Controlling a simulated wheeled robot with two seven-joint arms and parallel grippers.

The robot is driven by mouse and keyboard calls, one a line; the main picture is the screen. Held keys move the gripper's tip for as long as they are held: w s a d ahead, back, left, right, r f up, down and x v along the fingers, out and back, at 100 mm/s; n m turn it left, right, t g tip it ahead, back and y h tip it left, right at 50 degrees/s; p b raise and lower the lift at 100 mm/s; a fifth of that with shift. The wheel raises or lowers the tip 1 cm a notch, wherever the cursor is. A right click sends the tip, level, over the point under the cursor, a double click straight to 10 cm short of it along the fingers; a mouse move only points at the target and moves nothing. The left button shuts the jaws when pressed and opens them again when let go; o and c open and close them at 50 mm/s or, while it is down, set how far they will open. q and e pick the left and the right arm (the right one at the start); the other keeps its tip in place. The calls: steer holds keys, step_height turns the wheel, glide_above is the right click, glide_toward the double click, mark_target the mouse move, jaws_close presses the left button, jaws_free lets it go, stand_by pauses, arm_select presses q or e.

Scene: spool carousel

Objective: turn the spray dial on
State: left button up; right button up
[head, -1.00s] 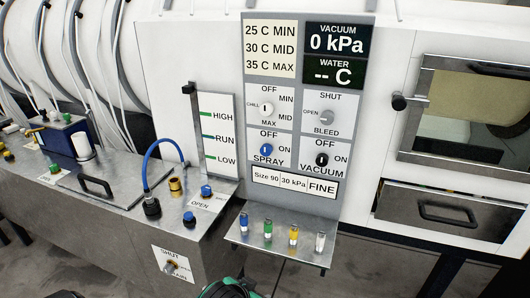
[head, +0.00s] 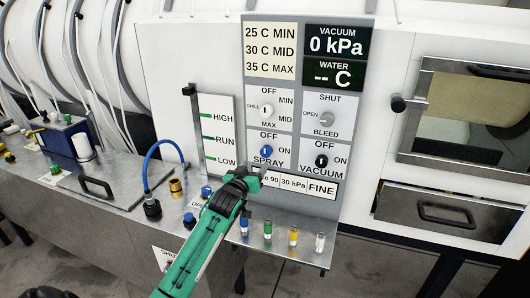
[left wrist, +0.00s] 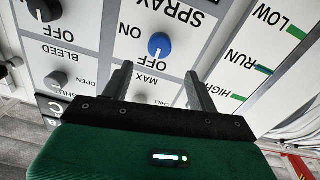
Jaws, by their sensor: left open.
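The spray dial (head: 265,153) is a small round blue knob on the grey control panel, between the OFF and ON labels and above the word SPRAY. It also shows in the left wrist view (left wrist: 159,45), upside down, just beyond the fingertips. My left gripper (head: 258,171) is just below the dial in the head view, in front of the panel. In the left wrist view its two fingers (left wrist: 157,76) are apart with nothing between them, and they appear clear of the dial. My right gripper is not in view.
A metal shelf (head: 315,256) with several coloured vials is below. A blue hose (head: 152,158) arches at left.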

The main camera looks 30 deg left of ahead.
mark_target(265, 153)
arm_select(q)
steer(key=p+x, duration=0.2)
steer(key=x, duration=0.8)
steer(key=shift+w, duration=0.25)
steer(key=shift+c, duration=0.9)
steer(key=c, duration=0.8)
